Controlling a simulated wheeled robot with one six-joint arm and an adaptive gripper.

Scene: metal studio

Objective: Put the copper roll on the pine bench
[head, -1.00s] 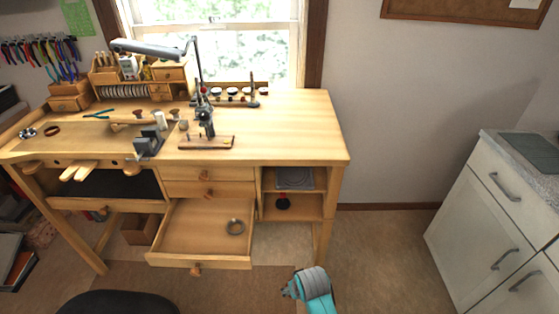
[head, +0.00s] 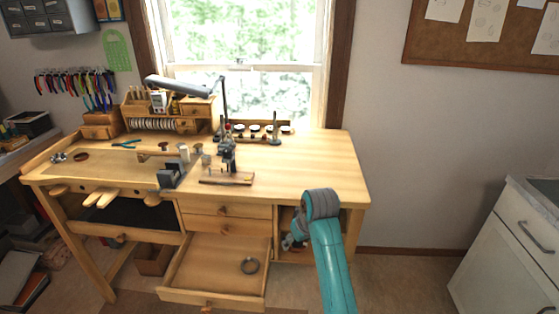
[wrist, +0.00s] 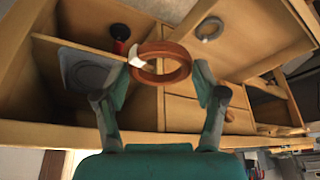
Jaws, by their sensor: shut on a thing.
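The copper roll (wrist: 181,69) is a reddish-brown ring with a white patch, held between the two fingers of my gripper (wrist: 161,78) in the wrist view. In the head view my gripper (head: 293,241) is mostly behind my teal arm, in front of the bench's right shelves and below the top's front edge. I cannot make out the copper roll there. The pine bench (head: 312,165) has a pale wooden top, with its right part bare.
A vice-like tool on a wooden base (head: 226,180), a lamp (head: 181,87) and a wooden organiser stand on the bench's middle and left. A white cabinet (head: 510,245) is at right.

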